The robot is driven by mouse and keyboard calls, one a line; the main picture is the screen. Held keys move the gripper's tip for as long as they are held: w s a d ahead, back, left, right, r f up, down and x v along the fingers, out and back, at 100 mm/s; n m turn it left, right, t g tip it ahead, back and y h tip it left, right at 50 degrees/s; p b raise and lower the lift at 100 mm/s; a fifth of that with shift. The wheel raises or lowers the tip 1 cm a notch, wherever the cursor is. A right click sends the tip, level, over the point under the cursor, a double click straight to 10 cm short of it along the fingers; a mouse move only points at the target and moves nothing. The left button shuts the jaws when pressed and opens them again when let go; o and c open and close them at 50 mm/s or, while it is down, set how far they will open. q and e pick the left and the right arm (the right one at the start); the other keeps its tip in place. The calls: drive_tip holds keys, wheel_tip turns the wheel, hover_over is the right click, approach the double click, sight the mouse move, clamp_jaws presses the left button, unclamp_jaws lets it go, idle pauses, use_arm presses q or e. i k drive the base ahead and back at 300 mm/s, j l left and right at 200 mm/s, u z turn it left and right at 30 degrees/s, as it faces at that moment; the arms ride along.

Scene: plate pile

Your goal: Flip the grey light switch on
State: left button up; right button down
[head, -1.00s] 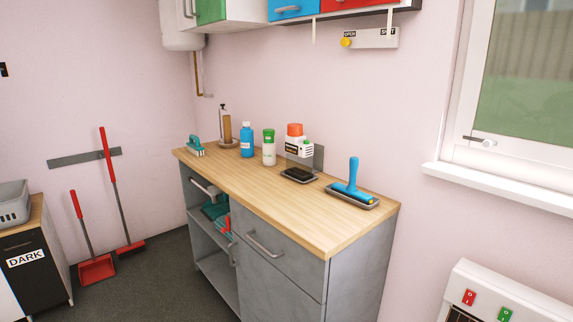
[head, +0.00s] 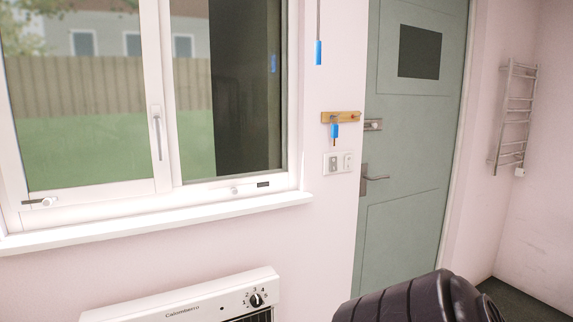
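A small wall plate (head: 338,163) with two switches is on the pink wall between the window and the door, below a wooden key rack. Its left switch (head: 332,164) looks grey and its right switch (head: 348,162) looks paler. They are too small to tell which way either is set. Neither of my grippers is in view.
A blue-handled pull cord (head: 318,52) hangs above the wooden rack (head: 341,117), which holds a blue-tagged key (head: 334,131). A green door (head: 412,150) stands right of the plate. A white heater (head: 190,300) and a black ribbed object (head: 400,303) are low in front.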

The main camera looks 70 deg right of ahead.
sight(332, 160)
drive_tip(key=z, duration=2.65)
